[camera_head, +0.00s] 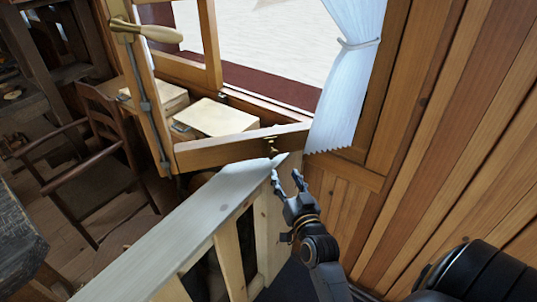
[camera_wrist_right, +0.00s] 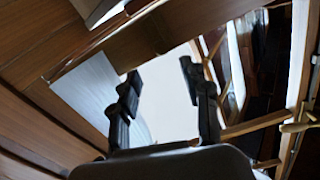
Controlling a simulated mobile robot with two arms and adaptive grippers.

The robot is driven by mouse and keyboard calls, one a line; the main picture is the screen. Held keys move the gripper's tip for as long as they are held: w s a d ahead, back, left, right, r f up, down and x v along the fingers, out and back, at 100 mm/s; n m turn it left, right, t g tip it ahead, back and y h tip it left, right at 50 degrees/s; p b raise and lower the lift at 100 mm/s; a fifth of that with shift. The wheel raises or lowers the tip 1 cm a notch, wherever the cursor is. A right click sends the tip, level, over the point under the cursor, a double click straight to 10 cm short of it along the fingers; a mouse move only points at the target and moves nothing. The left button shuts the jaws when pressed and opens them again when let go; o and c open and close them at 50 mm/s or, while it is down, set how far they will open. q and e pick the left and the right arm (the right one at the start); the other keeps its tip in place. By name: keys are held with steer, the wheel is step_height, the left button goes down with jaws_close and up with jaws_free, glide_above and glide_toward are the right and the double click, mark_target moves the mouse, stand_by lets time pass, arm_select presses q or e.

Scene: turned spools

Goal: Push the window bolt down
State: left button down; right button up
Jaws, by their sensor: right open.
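A small brass fitting (camera_head: 271,146), which looks like the window bolt, sits on the lower wooden rail of the open window sash (camera_head: 215,151). It is too small to tell whether it is up or down. My right gripper (camera_head: 286,178) is open and empty, just below and slightly right of the fitting, apart from it. Its two spread fingers also show in the right wrist view (camera_wrist_right: 160,78), with nothing between them. I cannot make out the bolt in that view. My left gripper is in neither view.
A pale wooden railing (camera_head: 185,230) runs close left of my right gripper. A white curtain (camera_head: 345,90) hangs behind it, beside a plank wall (camera_head: 460,150). A large brass handle (camera_head: 145,31) is on the sash's upper left. A wooden chair (camera_head: 95,160) stands at left.

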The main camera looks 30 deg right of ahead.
mark_target(275, 155)
steer(key=p+x, duration=0.2)
steer(key=x, duration=0.9)
steer(key=shift+w+d, duration=0.15)
steer(key=shift+w, duration=0.3)
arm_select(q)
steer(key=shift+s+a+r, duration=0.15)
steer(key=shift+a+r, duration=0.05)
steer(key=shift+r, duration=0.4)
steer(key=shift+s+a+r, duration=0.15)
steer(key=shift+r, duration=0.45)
arm_select(e)
jaws_close()
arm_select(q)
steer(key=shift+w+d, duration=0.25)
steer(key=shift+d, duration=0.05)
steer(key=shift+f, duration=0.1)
arm_select(e)
steer(key=shift+f, duration=0.2)
